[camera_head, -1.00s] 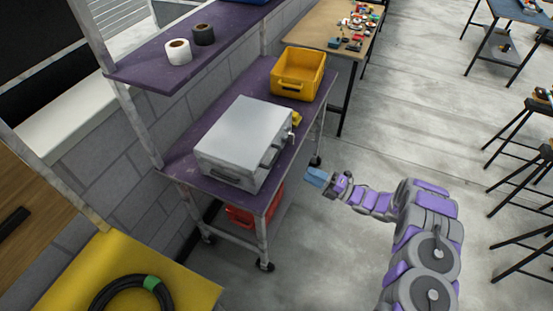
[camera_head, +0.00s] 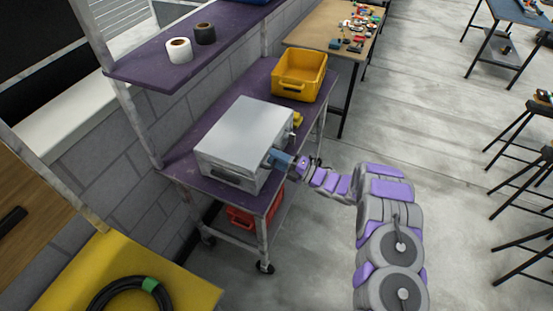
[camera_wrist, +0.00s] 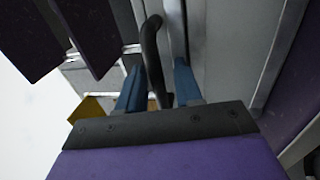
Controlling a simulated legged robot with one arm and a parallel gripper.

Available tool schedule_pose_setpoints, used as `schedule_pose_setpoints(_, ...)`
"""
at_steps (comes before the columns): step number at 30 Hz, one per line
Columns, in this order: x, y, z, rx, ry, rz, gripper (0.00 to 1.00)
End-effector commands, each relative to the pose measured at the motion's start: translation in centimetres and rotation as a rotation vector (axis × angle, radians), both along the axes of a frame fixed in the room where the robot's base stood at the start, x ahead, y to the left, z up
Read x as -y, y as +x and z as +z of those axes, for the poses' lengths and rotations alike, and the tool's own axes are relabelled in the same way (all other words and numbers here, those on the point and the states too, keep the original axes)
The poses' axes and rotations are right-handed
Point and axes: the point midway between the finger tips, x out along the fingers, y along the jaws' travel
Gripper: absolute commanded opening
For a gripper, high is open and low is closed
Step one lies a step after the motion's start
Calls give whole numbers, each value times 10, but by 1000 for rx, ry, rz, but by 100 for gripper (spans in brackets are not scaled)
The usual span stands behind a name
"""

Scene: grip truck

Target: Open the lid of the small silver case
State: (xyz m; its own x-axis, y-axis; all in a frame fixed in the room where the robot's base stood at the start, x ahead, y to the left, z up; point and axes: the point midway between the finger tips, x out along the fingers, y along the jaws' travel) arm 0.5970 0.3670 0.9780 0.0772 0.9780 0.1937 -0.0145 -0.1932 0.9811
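The silver case (camera_head: 243,132) sits shut on the purple cart shelf, its flat lid down. A dark handle (camera_head: 225,177) shows on its near left face. My gripper (camera_head: 272,158) is at the case's right-hand face, where it hides part of that side. In the wrist view, a black curved handle (camera_wrist: 151,50) on the case runs between the two blue fingers of my gripper (camera_wrist: 158,82). The fingers stand apart with gaps beside the handle, so they look open around it, not closed on it.
A yellow bin (camera_head: 299,76) and a small yellow object (camera_head: 297,118) are on the purple shelf (camera_head: 205,187) behind the case. Two tape rolls (camera_head: 179,50) sit on the upper shelf. A red bin (camera_head: 240,215) is below.

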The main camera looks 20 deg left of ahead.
Motion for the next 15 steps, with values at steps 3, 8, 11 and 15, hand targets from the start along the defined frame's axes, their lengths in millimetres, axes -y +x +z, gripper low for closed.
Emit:
schedule_pose_setpoints(3,0,0,0,0,0,0,35)
schedule_pose_setpoints(8,0,0,0,0,0,0,27)
schedule_pose_setpoints(11,0,0,0,0,0,0,18)
schedule_pose_setpoints(15,0,0,-1,-1,-1,0,4)
